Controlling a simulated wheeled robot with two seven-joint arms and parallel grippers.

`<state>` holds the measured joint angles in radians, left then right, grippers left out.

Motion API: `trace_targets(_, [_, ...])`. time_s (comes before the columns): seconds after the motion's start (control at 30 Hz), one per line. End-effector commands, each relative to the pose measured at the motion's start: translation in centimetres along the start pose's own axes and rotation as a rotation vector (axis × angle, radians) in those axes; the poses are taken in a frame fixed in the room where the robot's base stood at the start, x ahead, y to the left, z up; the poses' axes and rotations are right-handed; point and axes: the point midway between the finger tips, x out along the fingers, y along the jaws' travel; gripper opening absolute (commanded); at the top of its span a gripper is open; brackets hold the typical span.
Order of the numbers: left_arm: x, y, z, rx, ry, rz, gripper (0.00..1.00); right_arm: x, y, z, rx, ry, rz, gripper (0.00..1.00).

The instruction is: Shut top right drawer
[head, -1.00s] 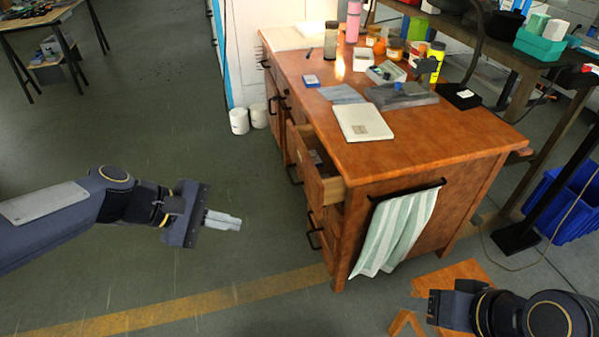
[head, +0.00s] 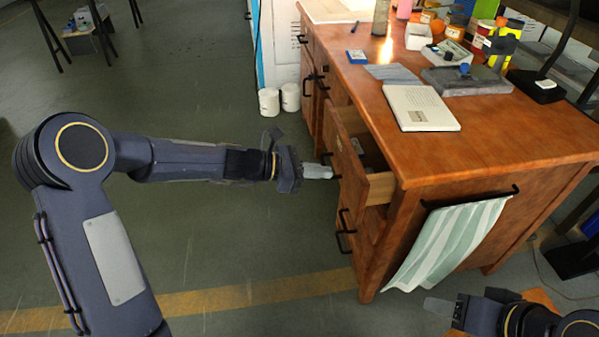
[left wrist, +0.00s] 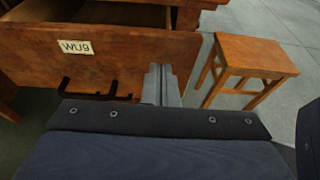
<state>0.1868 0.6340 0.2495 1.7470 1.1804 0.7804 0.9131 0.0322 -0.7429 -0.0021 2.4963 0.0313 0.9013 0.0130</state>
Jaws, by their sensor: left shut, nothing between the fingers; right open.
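The top right drawer (head: 350,170) of the wooden workbench is pulled partly open, its inside visible from above. In the left wrist view its wooden front (left wrist: 130,55) carries a label reading WU9 and a black bar handle (left wrist: 97,90). My left gripper (head: 328,171) is shut and empty, its tips at the drawer front. In the left wrist view its fingers (left wrist: 162,82) are right of the handle, near the front's right edge. I cannot tell whether they touch. My right gripper (head: 440,306) is open at the lower right, away from the drawer.
A wooden stool (left wrist: 255,60) stands beyond the drawer.

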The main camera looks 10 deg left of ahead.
Motion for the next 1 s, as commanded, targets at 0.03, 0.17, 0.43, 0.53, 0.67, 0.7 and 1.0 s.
trace_targets(0.03, [1.2, -0.1, -0.2, 0.001, -0.001, -0.004, 0.00, 0.5, 0.2, 0.2, 0.000, 0.000, 0.000, 0.53])
trace_targets(0.17, [3.2, -0.1, 0.4, 0.004, 0.000, -0.002, 0.00, 0.9, 0.4, 0.4, 0.000, 0.000, 0.000, 0.53])
trace_targets(0.43, [5.0, 0.0, 1.1, 0.002, 0.001, 0.001, 0.00, 1.1, 0.5, 0.6, 0.000, 0.000, 0.000, 0.53])
trace_targets(0.53, [5.1, 0.0, 1.2, 0.001, 0.001, 0.001, 0.00, 1.1, 0.5, 0.6, 0.000, 0.000, 0.000, 0.53])
trace_targets(0.67, [5.1, 0.0, 1.2, 0.001, 0.001, 0.001, 0.00, 1.1, 0.5, 0.6, 0.000, 0.000, 0.000, 0.53])
trace_targets(0.7, [5.1, 0.0, 1.2, 0.001, 0.001, 0.001, 0.00, 1.1, 0.5, 0.6, 0.000, 0.000, 0.000, 0.53])
trace_targets(1.0, [9.0, -0.1, 2.7, 0.003, -0.001, -0.006, 0.00, 0.3, 0.1, 0.1, 0.000, 0.000, 0.000, 0.53])
